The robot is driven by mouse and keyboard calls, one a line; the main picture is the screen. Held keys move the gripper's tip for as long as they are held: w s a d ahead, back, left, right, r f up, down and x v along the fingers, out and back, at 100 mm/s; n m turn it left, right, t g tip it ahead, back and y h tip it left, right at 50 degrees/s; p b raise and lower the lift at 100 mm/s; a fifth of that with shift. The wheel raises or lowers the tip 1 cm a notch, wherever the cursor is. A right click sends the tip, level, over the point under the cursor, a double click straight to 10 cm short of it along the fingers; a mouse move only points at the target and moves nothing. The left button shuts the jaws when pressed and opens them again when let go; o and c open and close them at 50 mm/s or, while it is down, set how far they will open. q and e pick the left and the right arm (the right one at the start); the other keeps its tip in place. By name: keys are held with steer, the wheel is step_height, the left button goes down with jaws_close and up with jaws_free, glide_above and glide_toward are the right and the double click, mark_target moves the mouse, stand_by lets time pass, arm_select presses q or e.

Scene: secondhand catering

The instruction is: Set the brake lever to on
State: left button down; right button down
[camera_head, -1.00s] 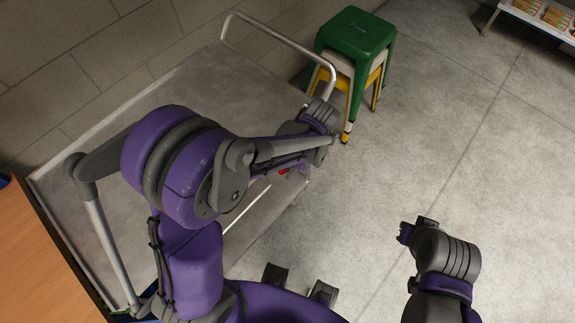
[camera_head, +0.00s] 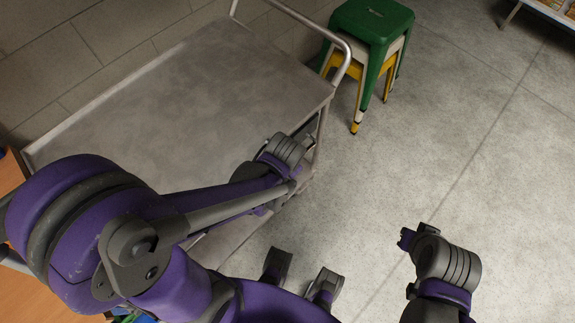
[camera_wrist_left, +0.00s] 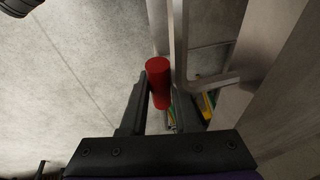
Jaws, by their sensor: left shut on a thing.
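The brake lever's red grip (camera_wrist_left: 158,80) shows in the left wrist view as a short red cylinder. My left gripper (camera_wrist_left: 161,98) is shut on it, one dark finger on each side. The lever's lower part is hidden between the fingers, and its setting cannot be read. In the head view the lever is hidden by my left arm, which reaches to the near right edge of the grey trolley (camera_head: 225,75). My right gripper (camera_head: 405,239) is over bare floor at the right, away from the trolley; its fingers are too small to judge.
A metal post (camera_wrist_left: 180,45) of the trolley stands close to the red grip. Stacked stools (camera_head: 372,22), green on top, stand behind the trolley's right end. A wooden surface (camera_head: 12,175) lies at the left edge. The floor (camera_head: 470,130) at right is clear.

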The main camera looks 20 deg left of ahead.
arm_select(q)
steer(key=shift+f, duration=0.1)
stand_by(0.3)
steer(key=c, duration=0.7)
jaws_free()
steer(key=shift+o, duration=0.2)
steer(key=p+v, duration=0.3)
steer(key=v, duration=0.7)
steer(key=shift+s+r, duration=0.15)
steer(key=shift+r, duration=0.2)
steer(key=s+a+r+n+t+h+p, duration=0.1)
steer(key=s+a+r+n+t, duration=0.1)
steer(key=s+a+r+n, duration=0.1)
steer(key=shift+s+r+n, duration=0.35)
steer(key=shift+r+n, duration=0.35)
steer(key=shift+r, duration=0.3)
